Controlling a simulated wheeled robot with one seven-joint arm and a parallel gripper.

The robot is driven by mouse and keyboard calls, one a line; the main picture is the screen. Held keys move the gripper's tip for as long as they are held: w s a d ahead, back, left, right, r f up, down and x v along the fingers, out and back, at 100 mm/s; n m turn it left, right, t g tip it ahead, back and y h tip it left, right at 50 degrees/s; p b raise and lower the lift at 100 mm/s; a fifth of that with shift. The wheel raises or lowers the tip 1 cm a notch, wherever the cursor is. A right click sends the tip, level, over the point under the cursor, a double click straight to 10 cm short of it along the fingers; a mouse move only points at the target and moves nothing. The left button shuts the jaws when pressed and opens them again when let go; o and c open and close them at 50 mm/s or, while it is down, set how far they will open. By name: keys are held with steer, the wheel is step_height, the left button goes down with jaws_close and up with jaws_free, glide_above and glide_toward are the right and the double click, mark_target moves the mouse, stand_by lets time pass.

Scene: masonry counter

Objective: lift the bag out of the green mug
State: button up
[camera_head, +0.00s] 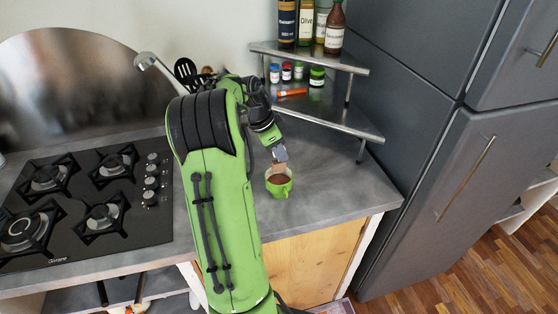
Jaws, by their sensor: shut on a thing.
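The green mug (281,190) stands upright on the grey counter, near its front edge, with brown liquid showing inside. My gripper (279,165) is at the far side of the mug's rim, pointing down. A small tan piece (277,169) shows at the fingertips, over the mug's opening; it looks like the bag or its tag, but it is too small to be sure. My gripper is shut on it. I cannot tell whether its lower end is in the liquid.
A gas hob (90,205) lies to the left. A two-tier metal corner shelf (310,60) with bottles and small jars stands behind my gripper. Grey fridge doors (470,200) are close on the right. The counter (345,185) right of the mug is clear.

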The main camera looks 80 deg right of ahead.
steer(key=shift+r+p, duration=3.5)
steer(key=shift+r, duration=1.05)
